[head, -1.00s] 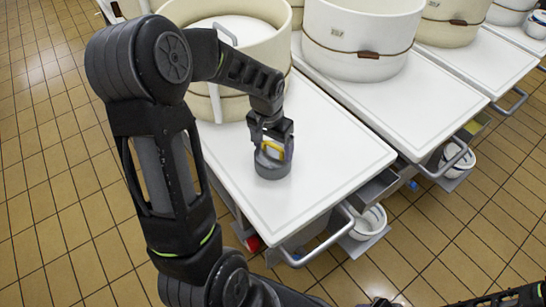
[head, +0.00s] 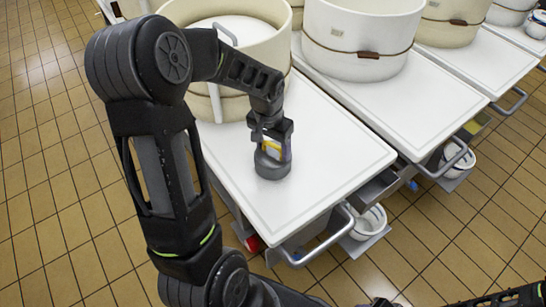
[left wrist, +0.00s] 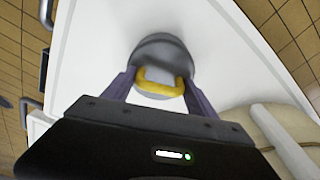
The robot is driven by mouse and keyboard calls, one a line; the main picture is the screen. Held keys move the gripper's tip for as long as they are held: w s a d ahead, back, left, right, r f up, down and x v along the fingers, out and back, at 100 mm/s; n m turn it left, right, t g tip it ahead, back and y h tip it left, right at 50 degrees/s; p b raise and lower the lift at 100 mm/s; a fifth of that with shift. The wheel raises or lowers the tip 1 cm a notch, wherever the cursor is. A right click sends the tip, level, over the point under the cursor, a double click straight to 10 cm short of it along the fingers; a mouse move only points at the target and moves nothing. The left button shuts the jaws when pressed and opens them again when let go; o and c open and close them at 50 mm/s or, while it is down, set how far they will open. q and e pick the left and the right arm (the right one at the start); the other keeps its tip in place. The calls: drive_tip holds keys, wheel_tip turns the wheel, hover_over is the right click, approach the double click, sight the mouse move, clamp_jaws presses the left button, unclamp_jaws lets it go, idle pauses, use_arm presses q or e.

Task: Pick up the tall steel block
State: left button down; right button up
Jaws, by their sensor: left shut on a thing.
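The steel block (head: 272,168) is a grey cylinder with a yellow handle on top. It stands upright on the white table top (head: 330,165), and it seems to rest there. My left gripper (head: 272,148) is above it, with its fingers shut on the yellow handle. In the left wrist view the yellow handle (left wrist: 160,82) shows between the two fingertips, and the grey body (left wrist: 160,50) lies beyond it. The fingers partly hide the handle in the head view.
A large cream vat (head: 258,50) stands behind the block on the same table. A white vat (head: 355,50) stands on the table to the right. Metal rails (head: 325,240) run along the table's front edge. The table top right of the block is clear.

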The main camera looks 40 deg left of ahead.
use_arm(q)
drive_tip(key=shift+w+r, duration=0.1)
drive_tip(key=shift+r, duration=0.6)
wheel_tip(320, 180, up, 9)
drive_tip(key=shift+f+p, duration=0.1)
drive_tip(key=shift+p, duration=0.85)
